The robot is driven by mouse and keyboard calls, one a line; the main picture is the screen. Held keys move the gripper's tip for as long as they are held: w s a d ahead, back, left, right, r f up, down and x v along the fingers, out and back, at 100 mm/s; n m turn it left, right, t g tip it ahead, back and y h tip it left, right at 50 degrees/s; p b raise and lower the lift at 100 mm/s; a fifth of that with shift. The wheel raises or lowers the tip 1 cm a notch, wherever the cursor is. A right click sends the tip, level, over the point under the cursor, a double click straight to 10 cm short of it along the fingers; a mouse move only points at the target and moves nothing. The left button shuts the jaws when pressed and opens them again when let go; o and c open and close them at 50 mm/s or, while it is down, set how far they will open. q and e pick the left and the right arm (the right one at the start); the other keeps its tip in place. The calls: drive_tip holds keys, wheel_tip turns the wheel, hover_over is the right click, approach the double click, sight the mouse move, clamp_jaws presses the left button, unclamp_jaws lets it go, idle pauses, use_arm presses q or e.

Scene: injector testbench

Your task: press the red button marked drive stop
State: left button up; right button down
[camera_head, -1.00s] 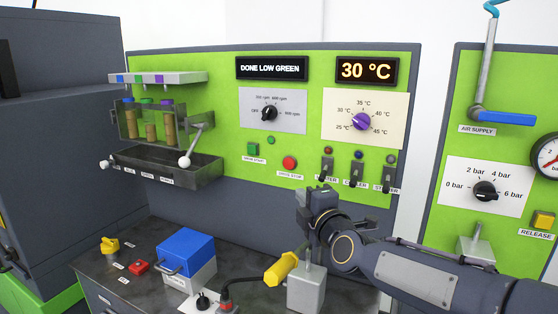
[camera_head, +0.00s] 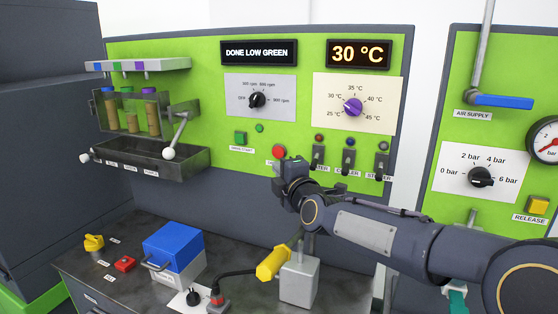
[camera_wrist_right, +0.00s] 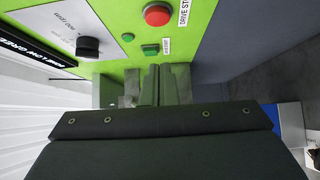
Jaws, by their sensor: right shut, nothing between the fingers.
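The red drive stop button (camera_head: 279,151) is on the green panel, just above and left of my right gripper (camera_head: 280,178) in the head view. In the right wrist view the round red button (camera_wrist_right: 157,15) shows at the top, with its drive stop label beside it. My right gripper (camera_wrist_right: 165,70) is shut and empty. Its fingertips point at the panel below the button in that view, apart from the button. In the head view the gripper partly covers the button's label. My left gripper is not in view.
A green drive start button (camera_head: 240,137) sits left of the red one. Toggle switches (camera_head: 348,160) are to its right. A rack with vials (camera_head: 130,115) and a tray stand further left. A blue box (camera_head: 174,247) and yellow handle (camera_head: 272,263) are on the bench below.

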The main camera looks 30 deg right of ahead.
sight(273, 152)
drive_tip(key=w+d, duration=0.1)
drive_tip(key=w, duration=0.1)
drive_tip(key=w+d, duration=0.1)
drive_tip(key=w, duration=0.1)
drive_tip(key=w+d, duration=0.1)
drive_tip(key=w, duration=0.2)
drive_tip(key=shift+w+d, duration=0.1)
drive_tip(key=shift+d, duration=0.05)
